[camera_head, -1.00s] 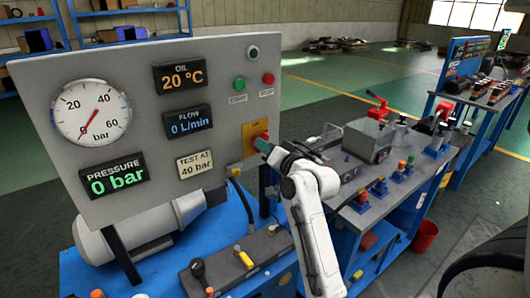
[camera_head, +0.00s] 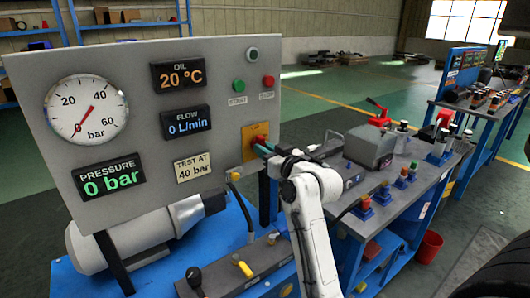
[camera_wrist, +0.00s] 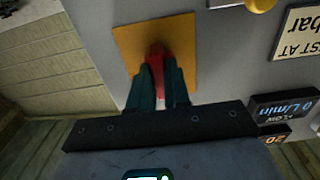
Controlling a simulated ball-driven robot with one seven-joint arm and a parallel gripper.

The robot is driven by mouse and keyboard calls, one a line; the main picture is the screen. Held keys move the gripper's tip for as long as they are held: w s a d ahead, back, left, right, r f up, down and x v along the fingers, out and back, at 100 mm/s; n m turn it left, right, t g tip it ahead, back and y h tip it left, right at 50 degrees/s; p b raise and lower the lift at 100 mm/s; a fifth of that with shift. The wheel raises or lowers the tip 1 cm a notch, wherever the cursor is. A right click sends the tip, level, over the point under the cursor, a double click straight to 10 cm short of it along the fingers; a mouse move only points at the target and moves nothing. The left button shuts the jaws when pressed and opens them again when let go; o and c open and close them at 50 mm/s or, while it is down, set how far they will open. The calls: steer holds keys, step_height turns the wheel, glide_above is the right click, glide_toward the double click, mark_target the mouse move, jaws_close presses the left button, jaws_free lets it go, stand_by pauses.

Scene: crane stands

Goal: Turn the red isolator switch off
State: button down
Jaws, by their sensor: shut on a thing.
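The red isolator switch (camera_wrist: 157,58) sits on a yellow plate (camera_wrist: 183,50) on the grey panel (camera_head: 222,70). My gripper (camera_wrist: 158,75) is at the switch, its two dark green fingers closed on either side of the red handle. In the head view my gripper (camera_head: 262,150) reaches the yellow plate (camera_head: 250,130) from the lower right and hides most of the switch. In the wrist view the far end of the handle shows between the fingertips.
Above the plate are a green start button (camera_head: 239,86) and a red stop button (camera_head: 268,82). A gauge (camera_head: 86,109) and displays fill the panel's left. A blue bench (camera_head: 150,270) with a lever block lies below. A workbench (camera_head: 400,190) with valves stands at right.

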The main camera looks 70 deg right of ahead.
steer(key=shift+f, duration=0.1)
stand_by(0.3)
steer(key=c, duration=1.1)
jaws_free()
steer(key=b+v, duration=0.1)
steer(key=v, duration=0.9)
steer(key=shift+s+a, duration=0.15)
steer(key=shift+s, duration=0.2)
steer(key=w+a+f+n+g+y+p, duration=0.3)
steer(key=a+f+g+y, duration=0.4)
steer(key=a+f, duration=1.05)
steer(key=s+a+f+n+g, duration=0.1)
steer(key=s+a+f+g, duration=0.1)
steer(key=s+a+f, duration=0.1)
steer(key=s+a+f+n+g+y, duration=0.1)
steer(key=s+a+f+g, duration=0.1)
steer(key=s+a+f, duration=0.2)
steer(key=s+a+f+g+y, duration=0.1)
steer(key=s+a+f+g, duration=0.2)
steer(key=s+a+f, duration=0.1)
steer(key=shift+s+a+f+n, duration=0.2)
steer(key=shift+a+f+n, duration=0.2)
steer(key=shift+a+f, duration=0.15)
